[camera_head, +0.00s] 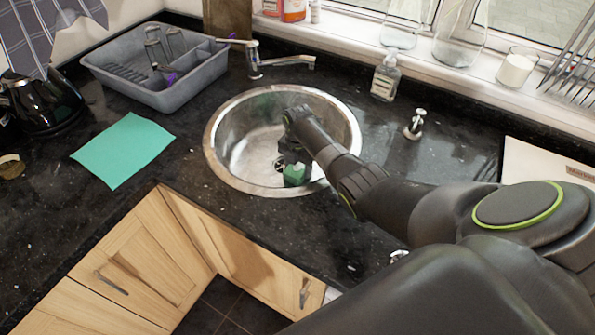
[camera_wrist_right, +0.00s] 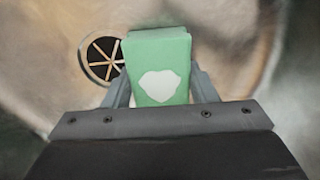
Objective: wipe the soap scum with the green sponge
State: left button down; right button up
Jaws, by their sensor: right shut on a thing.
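My right gripper (camera_head: 294,165) reaches down into the round steel sink (camera_head: 232,178) and is shut on the green sponge (camera_head: 296,176). In the right wrist view the green sponge (camera_wrist_right: 158,52), with a pale patch on its face, sits between the two fingers of the right gripper (camera_wrist_right: 160,85). The drain (camera_wrist_right: 101,58) is just left of the sponge. Brownish and whitish smears show on the bowl in the wrist view, but I cannot tell which are soap scum. Whether the sponge touches the bowl is unclear. My left gripper is out of view.
A grey dish rack (camera_head: 190,82) stands at the back left, with a tap (camera_head: 253,62) beside it. A soap bottle (camera_head: 385,77) and a small chrome fitting (camera_head: 415,125) stand right of the sink. A teal cloth (camera_head: 123,150) lies flat on the left counter. A black kettle (camera_head: 38,103) is at far left.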

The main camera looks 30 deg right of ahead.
jog(key=shift+w+d+f, duration=0.1)
jog(key=shift+w+d, duration=0.1)
jog(key=shift+d, duration=0.2)
jog(key=shift+s+d+r+p, duration=0.25)
jog(key=shift+s+p, duration=0.15)
jog(key=shift+p, duration=0.2)
jog(key=shift+s+d+p, duration=0.35)
jog(key=shift+s+p, duration=0.35)
jog(key=shift+p, duration=0.1)
jog(key=shift+s+d+p, duration=0.2)
jog(key=shift+s+p, duration=0.1)
jog(key=shift+s+d+f, duration=0.15)
jog(key=shift+s+f, duration=0.05)
jog(key=shift+s, duration=0.1)
jog(key=shift+s+d+p, duration=0.25)
jog(key=shift+s+p, duration=0.25)
jog(key=shift+p, duration=0.1)
jog(key=shift+s+d+p, duration=0.25)
jog(key=shift+s+p, duration=0.2)
jog(key=shift+p, duration=0.15)
jog(key=shift+s+d+f+p, duration=0.1)
jog(key=shift+s+d+p, duration=0.3)
jog(key=shift+s, duration=0.25)
jog(key=shift+s+f, duration=0.15)
jog(key=shift+f, duration=0.05)
